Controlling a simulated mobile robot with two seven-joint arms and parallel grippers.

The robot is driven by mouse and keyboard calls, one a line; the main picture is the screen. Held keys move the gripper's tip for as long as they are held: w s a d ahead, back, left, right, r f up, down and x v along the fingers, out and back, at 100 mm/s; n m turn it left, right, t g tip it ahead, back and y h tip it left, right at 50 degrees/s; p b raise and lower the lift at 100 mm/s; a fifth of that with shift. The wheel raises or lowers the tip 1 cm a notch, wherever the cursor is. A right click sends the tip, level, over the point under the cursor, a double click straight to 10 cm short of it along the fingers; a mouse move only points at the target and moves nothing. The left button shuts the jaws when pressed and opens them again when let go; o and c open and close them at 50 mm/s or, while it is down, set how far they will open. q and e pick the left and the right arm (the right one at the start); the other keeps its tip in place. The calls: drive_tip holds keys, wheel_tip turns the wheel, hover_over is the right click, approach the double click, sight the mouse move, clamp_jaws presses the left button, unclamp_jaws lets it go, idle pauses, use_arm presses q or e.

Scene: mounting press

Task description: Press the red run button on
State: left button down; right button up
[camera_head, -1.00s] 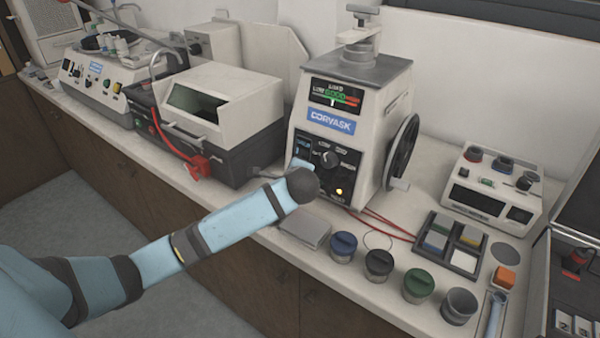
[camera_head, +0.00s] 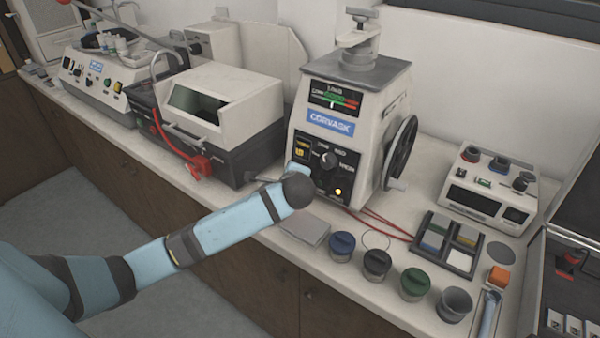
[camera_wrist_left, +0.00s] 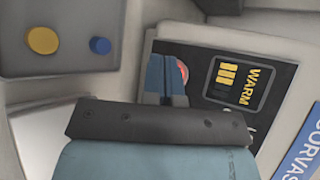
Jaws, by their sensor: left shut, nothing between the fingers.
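The press (camera_head: 347,130) is cream with a blue label and a dark front panel. Its small display (camera_head: 302,148) is lit yellow and reads WARM with yellow bars in the left wrist view (camera_wrist_left: 238,82). The red run button (camera_wrist_left: 183,73) shows beside that display, partly hidden by my left gripper (camera_wrist_left: 163,62). The gripper is shut and empty, its blue fingers over or against the button's edge; I cannot tell if they touch. In the head view my left wrist hides the button and most of the gripper. My right gripper is not in view.
A lidded machine (camera_head: 215,110) with a red hose stands left of the press. A handwheel (camera_head: 402,150) is on the press's right side. Blue (camera_head: 342,246), black (camera_head: 377,264) and green (camera_head: 415,283) lidded jars stand in front, near a compartment tray (camera_head: 446,240).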

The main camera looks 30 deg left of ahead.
use_arm(q)
drive_tip(key=s+p, duration=0.1)
drive_tip(key=s+r+p, duration=0.1)
drive_tip(key=s, duration=0.1)
drive_tip(key=shift+a, duration=0.15)
drive_tip(key=shift+s+a+r+p, duration=0.1)
drive_tip(key=shift+s+r+p, duration=0.05)
drive_tip(key=shift+s+p, duration=0.9)
drive_tip(key=shift+s, duration=0.15)
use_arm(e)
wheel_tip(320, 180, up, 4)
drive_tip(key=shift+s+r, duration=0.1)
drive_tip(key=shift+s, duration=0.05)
